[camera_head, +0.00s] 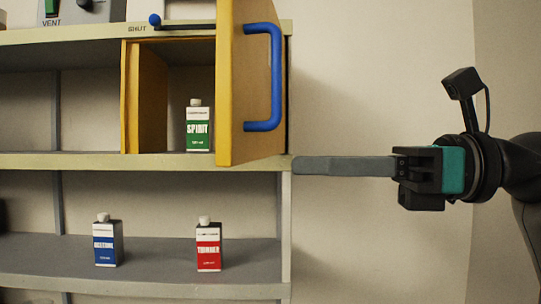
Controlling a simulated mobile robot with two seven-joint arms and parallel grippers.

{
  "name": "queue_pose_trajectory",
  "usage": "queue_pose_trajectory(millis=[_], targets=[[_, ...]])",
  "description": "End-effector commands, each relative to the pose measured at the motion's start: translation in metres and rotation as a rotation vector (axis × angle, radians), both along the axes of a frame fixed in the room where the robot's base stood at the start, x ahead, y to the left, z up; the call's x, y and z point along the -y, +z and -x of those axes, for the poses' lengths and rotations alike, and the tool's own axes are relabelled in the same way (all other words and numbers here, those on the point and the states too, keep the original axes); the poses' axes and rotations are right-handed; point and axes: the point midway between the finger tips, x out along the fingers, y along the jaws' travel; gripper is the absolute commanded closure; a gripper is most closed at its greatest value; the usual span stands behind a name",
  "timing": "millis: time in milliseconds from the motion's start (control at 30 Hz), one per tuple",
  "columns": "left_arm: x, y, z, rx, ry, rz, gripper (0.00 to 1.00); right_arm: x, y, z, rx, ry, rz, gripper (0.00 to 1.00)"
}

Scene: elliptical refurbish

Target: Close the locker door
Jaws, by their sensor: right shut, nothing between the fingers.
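The locker door (236,90) is yellow with a blue handle (276,80) and stands open, swung out from the right side of the locker (146,97) on the shelf. Inside the locker is a bottle with a green label reading SPIRIT (198,128). My right gripper (297,166) comes in from the right, its fingers shut and empty, pointing left. Its tips are just right of the door's lower part and below the handle in the picture; I cannot tell the gap in depth. My left gripper is not in view.
Bottles with a blue label (106,243) and a red label (207,247) stand on the lower shelf (150,267). A blue-knobbed lever (155,20) sits by the SHUT mark above the locker. A grey box (85,12) stands on top. Right of the shelf is bare wall.

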Motion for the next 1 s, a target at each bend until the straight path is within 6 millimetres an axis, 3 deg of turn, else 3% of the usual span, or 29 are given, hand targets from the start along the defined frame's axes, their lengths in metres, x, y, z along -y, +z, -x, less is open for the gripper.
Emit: queue_pose_trajectory(millis=[100, 333, 1000], targets=[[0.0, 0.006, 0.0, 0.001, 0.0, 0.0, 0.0, -0.023, 0.002, -0.003, 0.0, 0.006, -0.002, 1.0], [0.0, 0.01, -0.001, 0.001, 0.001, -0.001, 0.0, -0.047, 0.001, -0.009, -0.001, 0.003, -0.001, 1.0], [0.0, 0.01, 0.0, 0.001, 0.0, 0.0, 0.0, -0.052, 0.0, -0.01, 0.0, -0.005, -0.001, 1.0]])
